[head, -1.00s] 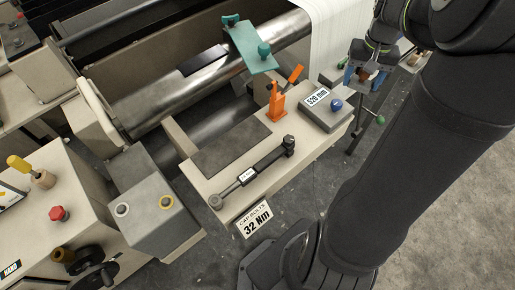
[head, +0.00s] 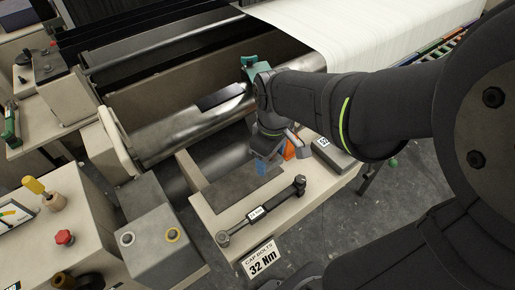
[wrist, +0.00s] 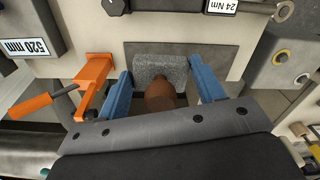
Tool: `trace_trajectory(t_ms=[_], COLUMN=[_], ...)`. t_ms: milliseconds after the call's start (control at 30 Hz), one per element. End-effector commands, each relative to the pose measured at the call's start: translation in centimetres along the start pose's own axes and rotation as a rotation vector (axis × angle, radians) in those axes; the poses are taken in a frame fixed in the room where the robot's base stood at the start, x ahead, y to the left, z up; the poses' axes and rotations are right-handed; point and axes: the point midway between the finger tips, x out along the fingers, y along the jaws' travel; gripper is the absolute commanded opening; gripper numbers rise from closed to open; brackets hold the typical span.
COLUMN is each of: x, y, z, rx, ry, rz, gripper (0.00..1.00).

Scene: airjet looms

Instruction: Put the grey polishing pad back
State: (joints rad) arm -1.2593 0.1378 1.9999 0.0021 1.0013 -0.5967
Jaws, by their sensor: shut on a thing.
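The grey polishing pad (wrist: 163,70), a speckled grey block with a brown knob (wrist: 160,95), is in my gripper in the wrist view. My gripper (wrist: 163,84) has its blue fingers shut on it, one on each side. In the head view my gripper (head: 263,164) is over the right part of the dark rectangular mat (head: 225,190) on the beige bench. The pad is hidden there by the gripper. In the wrist view the mat (wrist: 218,54) shows behind the pad. I cannot tell whether the pad touches it.
A torque wrench (head: 262,212) lies along the bench's front edge. An orange clamp (head: 291,150) stands close right of my gripper, with a grey "520 mm" block (head: 335,155) beyond. A teal bracket (head: 250,68) on the roller is partly hidden behind my arm.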

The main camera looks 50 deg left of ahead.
Motion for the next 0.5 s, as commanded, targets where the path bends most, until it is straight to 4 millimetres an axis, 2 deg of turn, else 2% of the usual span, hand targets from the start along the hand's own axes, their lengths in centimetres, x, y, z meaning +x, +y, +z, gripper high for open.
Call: trace_trajectory(t_ms=[267,500], x=[1.6,4.8], y=[-2.4,-5.8], z=[-1.7,-5.6], rx=[-0.069,-0.070], ry=[-0.002,-0.004], rz=[-0.002,-0.002], gripper=[0.41,0.40])
